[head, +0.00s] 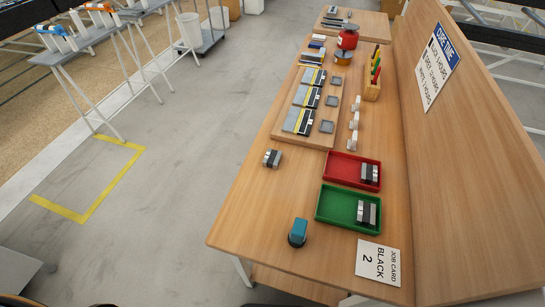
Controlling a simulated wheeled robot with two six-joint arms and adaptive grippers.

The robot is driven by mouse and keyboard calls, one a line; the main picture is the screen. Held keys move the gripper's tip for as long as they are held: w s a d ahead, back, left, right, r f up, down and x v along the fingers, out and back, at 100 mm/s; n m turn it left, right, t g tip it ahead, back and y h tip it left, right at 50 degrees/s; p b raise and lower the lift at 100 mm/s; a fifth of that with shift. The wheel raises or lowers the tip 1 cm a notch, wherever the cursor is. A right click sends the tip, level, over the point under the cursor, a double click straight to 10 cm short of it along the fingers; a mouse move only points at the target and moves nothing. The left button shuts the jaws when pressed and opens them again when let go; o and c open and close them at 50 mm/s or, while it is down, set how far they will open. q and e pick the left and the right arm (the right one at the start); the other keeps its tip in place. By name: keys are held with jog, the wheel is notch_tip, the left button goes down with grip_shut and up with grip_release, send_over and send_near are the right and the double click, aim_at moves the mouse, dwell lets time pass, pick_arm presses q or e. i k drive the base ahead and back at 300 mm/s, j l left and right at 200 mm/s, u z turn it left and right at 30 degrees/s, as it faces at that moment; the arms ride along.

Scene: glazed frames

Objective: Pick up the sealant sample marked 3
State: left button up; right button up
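Three flat grey, yellow and black pieces lie in a row on a raised wooden board: a far one (313,77), a middle one (306,96) and a near one (298,121). Each carries a small white label, too small to read, so I cannot tell which is marked 3 or whether these are the sealant samples. Neither of my grippers is in view.
A red tray (337,172) and a green tray (335,204) each hold a grey-black block. A similar block (272,158) and a blue-topped object (298,232) stand nearby. A job card (377,262) reads BLACK 2. A tall panel (470,170) borders the right. The near-left tabletop is clear.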

aim_at(271, 158)
jog(key=i+j+z, duration=0.1)
jog(key=j+z, duration=0.75)
jog(key=k+j+z, duration=0.1)
jog(key=j+z, duration=0.3)
jog(key=j, duration=0.2)
